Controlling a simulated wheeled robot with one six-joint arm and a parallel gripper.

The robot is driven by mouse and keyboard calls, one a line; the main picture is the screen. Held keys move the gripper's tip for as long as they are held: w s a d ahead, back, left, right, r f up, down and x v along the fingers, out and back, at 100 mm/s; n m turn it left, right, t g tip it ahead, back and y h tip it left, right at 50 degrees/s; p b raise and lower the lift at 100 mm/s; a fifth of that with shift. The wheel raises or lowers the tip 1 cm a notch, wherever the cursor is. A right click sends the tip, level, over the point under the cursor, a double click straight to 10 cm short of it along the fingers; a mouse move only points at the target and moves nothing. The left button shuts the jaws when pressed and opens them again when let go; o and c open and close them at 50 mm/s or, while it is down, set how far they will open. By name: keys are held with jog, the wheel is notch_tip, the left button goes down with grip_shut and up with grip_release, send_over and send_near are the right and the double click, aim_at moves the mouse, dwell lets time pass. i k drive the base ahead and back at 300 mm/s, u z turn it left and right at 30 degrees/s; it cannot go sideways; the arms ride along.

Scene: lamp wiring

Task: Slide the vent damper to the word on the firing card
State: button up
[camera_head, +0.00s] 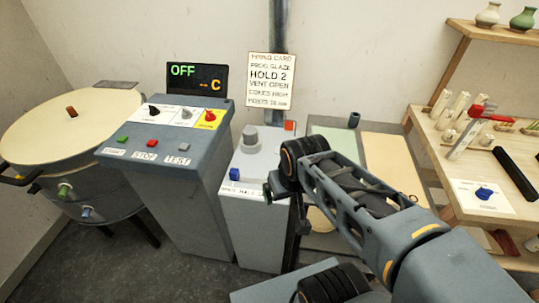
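The firing card (271,80) hangs on the wall at upper centre; its vent line reads "VENT OPEN". The grey box (257,160) below it has a blue knob (234,174) near the left of its front edge, which looks like the vent damper. A small white label strip (238,190) runs below the knob; its words are too small to read surely. My gripper (270,190) is at the right end of that strip, to the right of the blue knob and apart from it.
A grey control cabinet (160,150) with a display (197,78) reading "OFF" stands left of the box, beside a round kiln (70,130). A grey knob (250,135) rises from the box's top. A wooden shelf unit (450,140) with pottery stands at right.

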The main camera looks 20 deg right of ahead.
aim_at(234, 173)
jog(key=z, duration=0.1)
jog(key=k, duration=0.95)
jog(key=u, duration=1.1)
jog(key=i, duration=0.8)
jog(key=z, duration=0.5)
jog(key=i, duration=0.6)
jog(key=z, duration=0.45)
